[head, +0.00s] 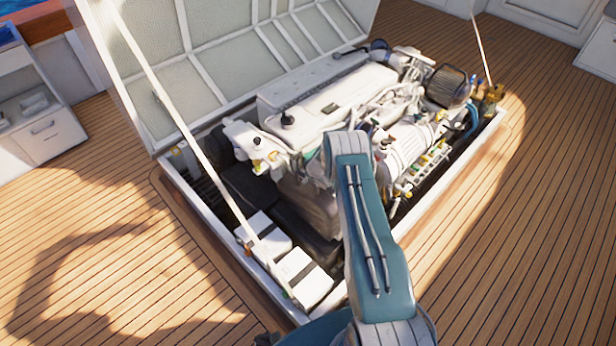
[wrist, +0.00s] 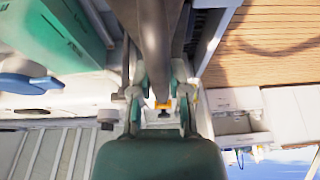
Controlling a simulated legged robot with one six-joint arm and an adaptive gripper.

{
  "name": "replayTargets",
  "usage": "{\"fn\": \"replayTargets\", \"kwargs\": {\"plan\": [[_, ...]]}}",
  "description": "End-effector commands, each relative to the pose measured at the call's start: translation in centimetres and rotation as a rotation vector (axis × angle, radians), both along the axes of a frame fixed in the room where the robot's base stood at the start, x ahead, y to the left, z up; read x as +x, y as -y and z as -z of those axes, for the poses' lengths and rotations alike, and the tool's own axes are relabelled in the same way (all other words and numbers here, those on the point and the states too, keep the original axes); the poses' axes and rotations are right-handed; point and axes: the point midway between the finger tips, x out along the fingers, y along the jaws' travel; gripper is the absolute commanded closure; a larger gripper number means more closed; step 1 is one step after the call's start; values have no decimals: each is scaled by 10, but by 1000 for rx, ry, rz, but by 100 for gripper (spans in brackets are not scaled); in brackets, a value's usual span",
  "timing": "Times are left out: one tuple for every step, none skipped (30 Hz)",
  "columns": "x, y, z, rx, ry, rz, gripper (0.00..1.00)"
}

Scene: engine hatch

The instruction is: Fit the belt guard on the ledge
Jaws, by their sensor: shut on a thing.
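My gripper (wrist: 160,88) shows in the wrist view, its fingers closed on either side of a long grey-brown piece. This piece, which looks to be the belt guard (wrist: 156,38), runs from between the fingers to the top edge of the picture. Its full shape is cut off there. In the head view my teal arm reaches over the near end of the open hatch, and the gripper and held piece are hidden behind it. The white engine (head: 335,98) sits in the hatch. I cannot pick out the ledge in either view.
The hatch lid (head: 225,62) stands raised behind the engine, with a thin white strut (head: 170,112) slanting across the left. White boxes (head: 302,278) sit in the near left corner of the hatch.

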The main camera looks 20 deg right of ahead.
Motion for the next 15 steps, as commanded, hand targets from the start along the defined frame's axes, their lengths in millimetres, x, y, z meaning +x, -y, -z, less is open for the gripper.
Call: {"fn": "replayTargets", "kwargs": {"plan": [[1,0,2,-1,3,1,100],[1,0,4,-1,3,1,100],[1,0,6,-1,3,1,100],[1,0,8,-1,3,1,100],[1,0,10,-1,3,1,100],[2,0,12,-1,3,1,100],[2,0,14,-1,3,1,100],[2,1,16,-1,3,1,100],[1,0,19,-1,3,1,100],[1,0,20,-1,3,1,100],[1,0,22,-1,3,1,100],[1,0,24,-1,3,1,100],[1,1,26,-1,4,0,100],[1,0,28,-1,4,0,100],[1,0,31,-1,4,0,100]]}}
